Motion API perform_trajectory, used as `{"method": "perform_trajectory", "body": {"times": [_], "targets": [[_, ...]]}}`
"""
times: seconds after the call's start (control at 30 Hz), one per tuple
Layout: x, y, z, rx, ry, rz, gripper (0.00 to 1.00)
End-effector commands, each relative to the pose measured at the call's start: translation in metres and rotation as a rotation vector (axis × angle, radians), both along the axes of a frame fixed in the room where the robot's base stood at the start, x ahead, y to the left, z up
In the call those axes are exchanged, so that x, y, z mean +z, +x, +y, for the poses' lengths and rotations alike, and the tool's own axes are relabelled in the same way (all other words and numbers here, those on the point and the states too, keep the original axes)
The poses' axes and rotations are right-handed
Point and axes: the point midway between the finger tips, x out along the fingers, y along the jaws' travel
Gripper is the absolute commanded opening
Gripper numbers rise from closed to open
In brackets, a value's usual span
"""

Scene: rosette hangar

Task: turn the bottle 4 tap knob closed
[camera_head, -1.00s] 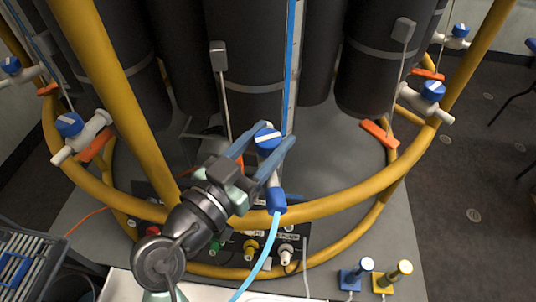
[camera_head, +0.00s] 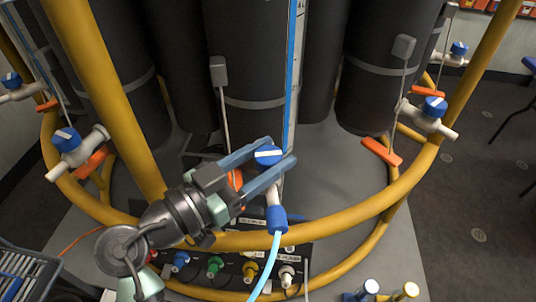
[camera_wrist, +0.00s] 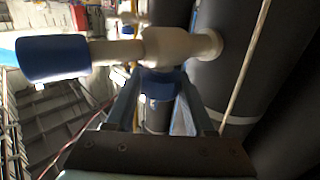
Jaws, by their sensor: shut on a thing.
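A white tap (camera_head: 273,192) with a blue knob (camera_head: 268,155) stands in front of the middle dark bottle, and a blue hose (camera_head: 272,255) hangs from its blue end fitting. My gripper (camera_head: 281,151) reaches in from the lower left, its two blue-grey fingers on either side of this knob and shut on it. A pale stripe crosses the knob's top and lies near level in the head view. In the wrist view the knob (camera_wrist: 160,85) sits between my fingers (camera_wrist: 160,100), partly hidden by the white tap body (camera_wrist: 180,45). No bottle number is readable.
A yellow ring rail (camera_head: 345,225) passes below the tap, and a yellow post (camera_head: 110,100) rises left of my arm. Other blue-knobbed taps stand left (camera_head: 75,147) and right (camera_head: 430,112). A panel with several coloured connectors (camera_head: 232,265) lies below.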

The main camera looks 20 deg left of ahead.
Motion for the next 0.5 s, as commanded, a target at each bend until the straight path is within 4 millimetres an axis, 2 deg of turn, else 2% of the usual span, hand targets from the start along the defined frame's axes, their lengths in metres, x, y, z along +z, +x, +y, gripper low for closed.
{"method": "perform_trajectory", "body": {"times": [0.07,0.1,0.2,0.23,0.5], "targets": [[0.0007,0.0003,-0.0004,0.000,0.000,-0.002,0.00],[0.0007,0.0003,-0.0004,0.000,0.000,-0.002,0.61],[0.0006,0.0002,-0.0004,0.000,0.000,-0.002,0.79],[0.0006,0.0002,-0.0004,0.000,-0.001,-0.002,0.84],[0.0002,-0.0001,-0.0002,0.000,0.000,-0.001,0.84]]}}
